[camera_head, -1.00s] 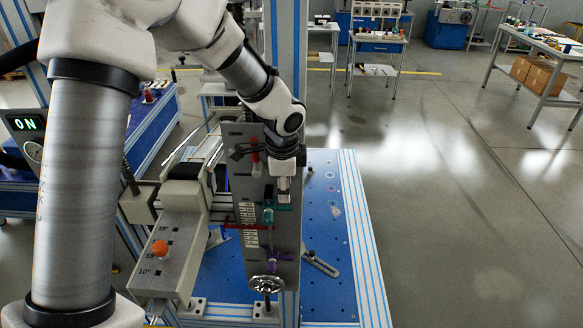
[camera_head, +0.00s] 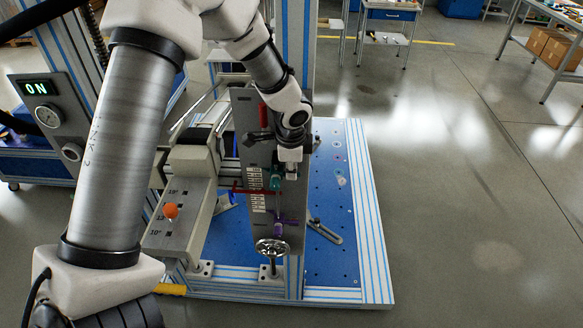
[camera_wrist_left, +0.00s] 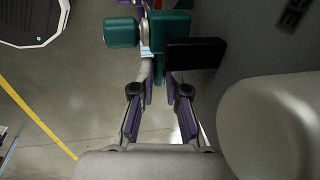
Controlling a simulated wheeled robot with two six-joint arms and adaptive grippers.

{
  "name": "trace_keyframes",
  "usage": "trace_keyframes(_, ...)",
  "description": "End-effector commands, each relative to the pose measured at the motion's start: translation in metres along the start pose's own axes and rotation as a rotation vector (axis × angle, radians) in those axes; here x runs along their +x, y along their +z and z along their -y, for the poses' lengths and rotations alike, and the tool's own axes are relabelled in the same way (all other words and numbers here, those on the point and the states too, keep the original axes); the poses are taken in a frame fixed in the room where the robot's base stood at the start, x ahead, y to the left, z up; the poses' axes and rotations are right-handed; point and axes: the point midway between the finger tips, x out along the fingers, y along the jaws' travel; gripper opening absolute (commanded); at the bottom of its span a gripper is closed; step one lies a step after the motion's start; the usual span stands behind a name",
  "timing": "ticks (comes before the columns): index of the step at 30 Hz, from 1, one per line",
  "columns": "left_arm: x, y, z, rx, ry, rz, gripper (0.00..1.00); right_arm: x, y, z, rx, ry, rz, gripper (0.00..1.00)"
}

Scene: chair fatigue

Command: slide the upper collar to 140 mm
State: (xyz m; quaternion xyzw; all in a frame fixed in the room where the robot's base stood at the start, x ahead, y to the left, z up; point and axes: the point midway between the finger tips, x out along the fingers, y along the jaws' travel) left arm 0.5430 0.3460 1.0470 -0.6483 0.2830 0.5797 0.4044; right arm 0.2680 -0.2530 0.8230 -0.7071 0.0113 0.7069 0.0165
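The upper collar looks to be the teal one (camera_head: 275,181) on the upright grey plate (camera_head: 262,125), beside a white scale strip (camera_head: 256,190). It shows at the top of the left wrist view as a teal block (camera_wrist_left: 172,28) with a round teal knob (camera_wrist_left: 122,33). My left gripper (camera_head: 289,170) is just above and right of it in the head view. In the wrist view its purple-padded fingers (camera_wrist_left: 159,92) stand apart with a gap between them, just short of the teal block. Contact with the collar cannot be told. My right gripper is not in view.
A purple collar (camera_head: 279,228) and a handwheel (camera_head: 272,248) sit lower on the plate. A red pointer (camera_head: 246,189) crosses near the teal collar. A black block (camera_wrist_left: 195,54) is close to the left fingers.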

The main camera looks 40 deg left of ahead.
Motion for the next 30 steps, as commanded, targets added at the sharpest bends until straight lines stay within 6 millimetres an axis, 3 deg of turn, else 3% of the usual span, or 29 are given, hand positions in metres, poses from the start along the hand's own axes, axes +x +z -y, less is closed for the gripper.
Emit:
trace_keyframes(5, 0.004, 0.0, -0.001, 0.0, 0.001, 0.001, 0.0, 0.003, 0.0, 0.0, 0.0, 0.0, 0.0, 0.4)
trace_keyframes(12, 0.041, 0.001, -0.009, 0.001, 0.002, 0.003, 0.0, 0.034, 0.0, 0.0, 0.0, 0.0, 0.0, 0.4)
trace_keyframes(21, 0.039, 0.0, -0.007, 0.0, 0.0, 0.001, 0.0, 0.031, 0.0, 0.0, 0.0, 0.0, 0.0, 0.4)
trace_keyframes(22, 0.039, 0.0, -0.007, 0.0, 0.0, 0.001, 0.2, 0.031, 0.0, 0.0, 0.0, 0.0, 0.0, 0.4)
trace_keyframes(24, 0.039, 0.0, -0.008, 0.0, 0.0, 0.001, 0.39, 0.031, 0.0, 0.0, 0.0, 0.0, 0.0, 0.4)
trace_keyframes(30, 0.039, 0.0, -0.008, 0.0, 0.0, 0.001, 0.39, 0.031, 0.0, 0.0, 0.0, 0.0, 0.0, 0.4)
